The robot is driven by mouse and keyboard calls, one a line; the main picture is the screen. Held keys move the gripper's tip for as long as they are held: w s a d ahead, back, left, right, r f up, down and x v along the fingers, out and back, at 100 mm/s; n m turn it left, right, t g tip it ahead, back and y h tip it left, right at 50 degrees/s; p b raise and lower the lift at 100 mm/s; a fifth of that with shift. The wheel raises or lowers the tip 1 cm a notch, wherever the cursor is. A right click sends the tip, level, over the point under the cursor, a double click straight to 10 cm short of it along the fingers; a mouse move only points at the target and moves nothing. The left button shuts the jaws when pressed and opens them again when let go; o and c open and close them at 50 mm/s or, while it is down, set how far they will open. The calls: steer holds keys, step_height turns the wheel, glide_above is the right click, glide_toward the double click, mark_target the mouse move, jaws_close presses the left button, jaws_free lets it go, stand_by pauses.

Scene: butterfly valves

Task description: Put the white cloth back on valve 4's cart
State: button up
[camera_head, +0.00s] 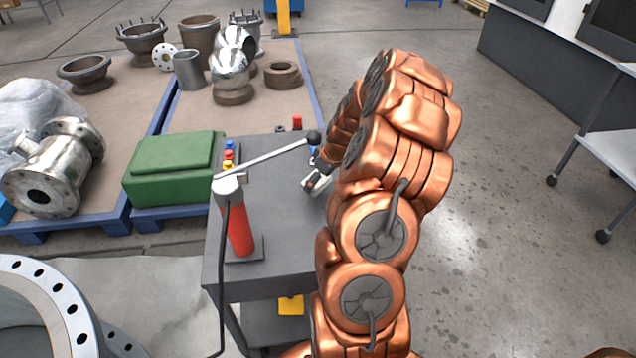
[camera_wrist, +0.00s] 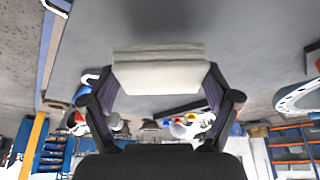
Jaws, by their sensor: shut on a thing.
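The white cloth (camera_wrist: 160,75) is a folded, pale block between the two fingers of my gripper (camera_wrist: 160,84) in the wrist view. My gripper is shut on it from both sides. In the head view my gripper (camera_head: 318,178) is low over the right side of a grey cart (camera_head: 285,225), partly hidden by my copper arm. A little white shows at the fingers there. The cart's grey top fills much of the wrist view behind the cloth. I cannot tell whether the cloth touches it. No valve number is readable.
A red hand pump (camera_head: 238,228) with a long lever (camera_head: 265,158) stands on the cart's left side. Small coloured items (camera_head: 228,158) sit near its back left. A green case (camera_head: 172,170) and pallets with metal parts lie left. The floor (camera_head: 500,200) at right is clear.

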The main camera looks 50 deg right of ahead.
mark_target(318, 184)
steer(key=shift+w+d, duration=0.6)
steer(key=shift+w, duration=0.05)
steer(key=shift+f+p, duration=0.4)
steer(key=shift+f, duration=1.45)
steer(key=shift+f, duration=0.25)
steer(key=o, duration=0.9)
steer(key=shift+r, duration=0.1)
steer(key=shift+c, duration=0.2)
steer(key=shift+r, duration=0.15)
steer(key=b+v, duration=0.1)
steer(key=v, duration=1.1)
